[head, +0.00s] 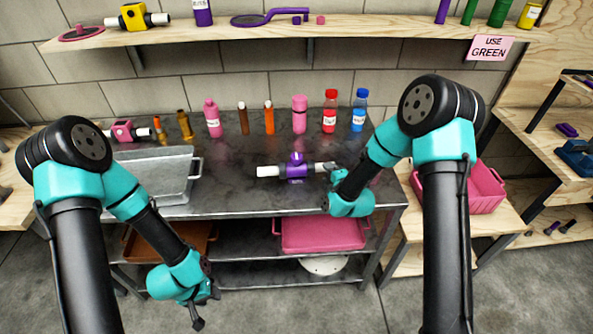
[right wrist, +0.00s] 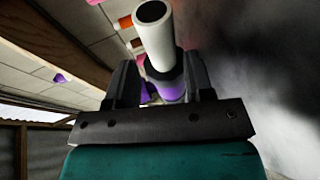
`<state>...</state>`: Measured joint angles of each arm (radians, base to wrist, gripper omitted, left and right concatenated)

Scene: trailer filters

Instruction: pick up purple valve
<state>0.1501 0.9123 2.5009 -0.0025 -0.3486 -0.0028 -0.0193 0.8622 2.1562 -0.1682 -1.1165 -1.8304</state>
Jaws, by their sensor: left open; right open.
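The purple valve (head: 294,168) has white pipe ends on both sides and lies on the dark table top. My right gripper (head: 328,169) is at the valve's right white pipe end. In the right wrist view the white pipe end and purple body of the valve (right wrist: 172,92) show between the two fingers of my right gripper (right wrist: 160,84). The fingers are open around the pipe; I cannot tell if they touch it. My left gripper (head: 207,302) is open and empty, low in front of the table, away from the valve.
A grey metal tray (head: 155,176) is on the table's left. Several bottles, such as a red one (head: 330,111) and a blue one (head: 359,111), line the back. A pink crate (head: 486,188) stands right. A wooden shelf (head: 350,27) runs above. The table's front middle is clear.

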